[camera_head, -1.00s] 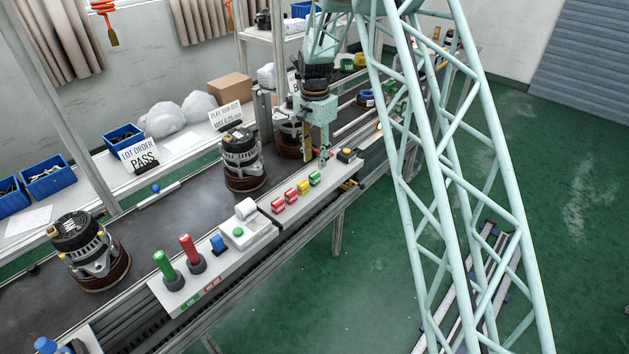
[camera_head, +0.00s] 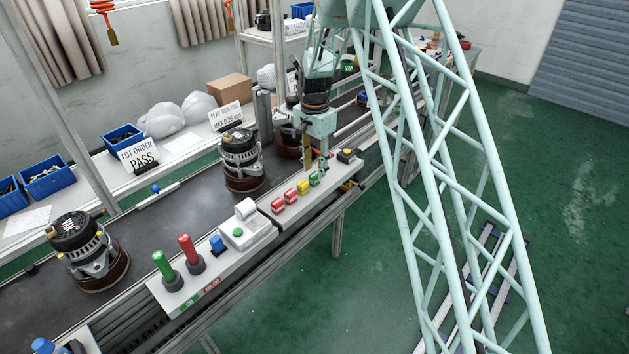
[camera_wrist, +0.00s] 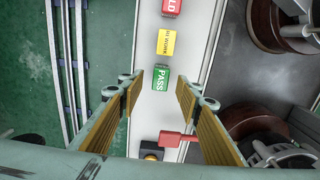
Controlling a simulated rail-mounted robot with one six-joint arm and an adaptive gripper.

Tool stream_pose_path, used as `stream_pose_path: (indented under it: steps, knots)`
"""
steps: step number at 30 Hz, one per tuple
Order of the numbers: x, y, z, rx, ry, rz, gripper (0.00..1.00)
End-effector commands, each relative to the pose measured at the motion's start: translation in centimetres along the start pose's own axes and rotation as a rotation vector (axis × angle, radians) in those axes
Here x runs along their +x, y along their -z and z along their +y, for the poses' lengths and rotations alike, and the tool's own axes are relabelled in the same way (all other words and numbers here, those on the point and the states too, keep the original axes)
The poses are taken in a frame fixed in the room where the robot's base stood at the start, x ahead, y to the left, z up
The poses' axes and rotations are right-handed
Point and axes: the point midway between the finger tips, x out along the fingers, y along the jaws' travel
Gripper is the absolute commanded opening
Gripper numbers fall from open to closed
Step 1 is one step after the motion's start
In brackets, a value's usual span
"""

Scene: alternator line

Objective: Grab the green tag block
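The green tag block (camera_wrist: 160,78), marked PASS, lies on the white strip of the bench in the wrist view. It also shows as a small green block (camera_head: 314,179) at the end of a row in the head view. My gripper (camera_wrist: 160,86) is open, with its two yellow-padded fingers on either side of the block in the picture. In the head view my gripper (camera_head: 317,167) hangs just above and behind the block. The fingers do not appear to touch it, but the exact height gap is hard to tell.
A yellow block (camera_wrist: 165,42) marked REWORK and a red block (camera_wrist: 171,7) stand in the same row. A yellow-based button box (camera_wrist: 151,150) and a red part (camera_wrist: 178,139) are on the near side. An alternator (camera_head: 243,160) stands on the conveyor to the left.

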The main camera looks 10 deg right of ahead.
Motion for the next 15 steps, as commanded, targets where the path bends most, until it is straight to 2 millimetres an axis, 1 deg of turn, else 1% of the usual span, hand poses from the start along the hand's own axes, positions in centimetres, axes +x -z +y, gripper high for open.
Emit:
stream_pose_path:
  steps: [1, 3, 7, 12, 15]
  knots:
    - [0.7, 0.0, 0.0, 0.000, -0.002, -0.001, 0.32]
    - [1.5, -0.1, 0.0, 0.000, -0.002, -0.001, 0.32]
    - [2.9, 0.0, -0.1, 0.000, -0.001, -0.001, 0.32]
    - [3.9, 0.0, -0.1, 0.000, -0.001, 0.000, 0.32]
    - [4.0, 0.0, -0.1, 0.000, 0.000, 0.000, 0.32]
